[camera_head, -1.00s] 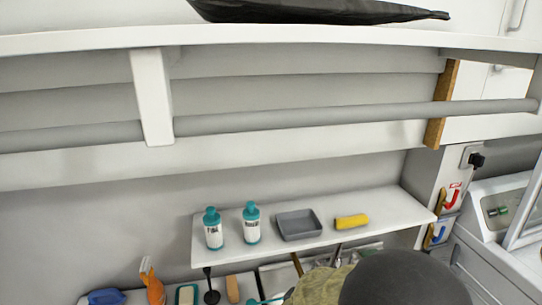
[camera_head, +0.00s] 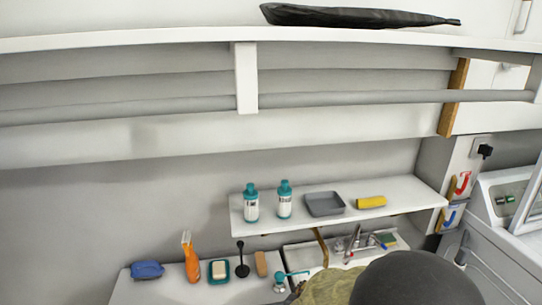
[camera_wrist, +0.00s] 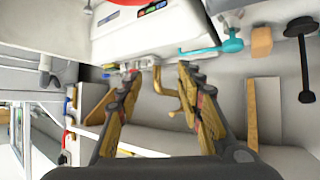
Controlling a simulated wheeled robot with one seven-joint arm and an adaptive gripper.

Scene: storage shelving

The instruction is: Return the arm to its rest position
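My gripper (camera_wrist: 160,72) shows in the wrist view with its two fingers spread apart. I see nothing held between them; a brass-coloured bent pipe lies beyond the gap. In the head view, a dark rounded part of my arm (camera_head: 415,281) is at the bottom right, in front of the sink area. An olive piece (camera_head: 332,287) is beside it, and I cannot tell what it is. My fingers are not clear in the head view.
A small shelf (camera_head: 412,192) holds two teal-capped bottles (camera_head: 268,204), a grey tray (camera_head: 324,204) and a yellow roll (camera_head: 370,202). Below are a sink (camera_head: 305,256), an orange brush (camera_head: 190,260) and a blue item (camera_head: 147,270). A long upper shelf (camera_head: 150,38) crosses above.

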